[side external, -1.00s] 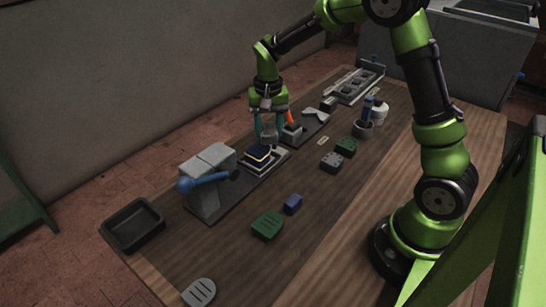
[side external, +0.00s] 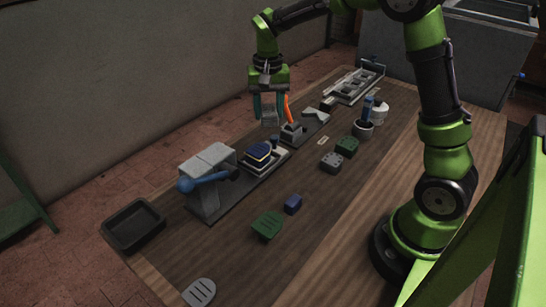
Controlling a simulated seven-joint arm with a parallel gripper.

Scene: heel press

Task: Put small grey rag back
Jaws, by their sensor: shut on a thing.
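My gripper (side external: 270,108) has one teal and one orange finger and hangs over the far part of the work area. It is shut on a small grey piece, which looks like the small grey rag (side external: 269,118), held in the air clear of the bench. Below it and nearer the camera, a dark blue pad with a yellow edge (side external: 258,151) lies on a pale plate on the press base. The press (side external: 207,170) stands to the left with its blue lever (side external: 203,181) sideways. The rag's far side is hidden by the fingers.
A black tray (side external: 133,225) sits at the left edge. A green slotted heel (side external: 267,224), blue block (side external: 293,204) and grey slotted heel (side external: 199,292) lie in front. A dark fixture (side external: 292,133), grey block (side external: 331,161), green block (side external: 346,147) and tool cup (side external: 363,129) stand right.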

